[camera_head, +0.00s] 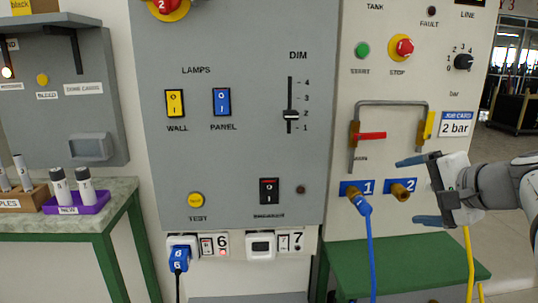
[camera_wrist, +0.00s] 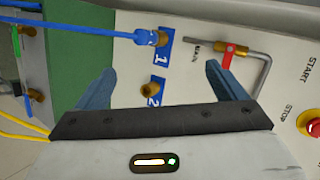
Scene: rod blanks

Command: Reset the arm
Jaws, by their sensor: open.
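My gripper (camera_head: 418,190) is at the right in the head view, in front of the pale panel (camera_head: 350,220). Its two blue-grey fingers are spread wide and point left, with nothing between them. In the wrist view my gripper (camera_wrist: 160,88) is open, with brass port 2 (camera_wrist: 152,88) visible between the fingers, beyond them. In the head view port 2 (camera_head: 400,191) lies just left of the gripper. A blue hose (camera_head: 369,240) hangs from port 1 (camera_head: 356,193). I cannot tell how far the fingers are from the panel.
Above the ports is a pipe with a red lever (camera_head: 370,136) and a yellow handle (camera_head: 429,125). A green bench (camera_head: 400,262) stands below, and a yellow hose (camera_head: 468,262) hangs at right. The grey lamp panel (camera_head: 235,140) is left, with a bench holding a purple tray (camera_head: 92,207) beyond it.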

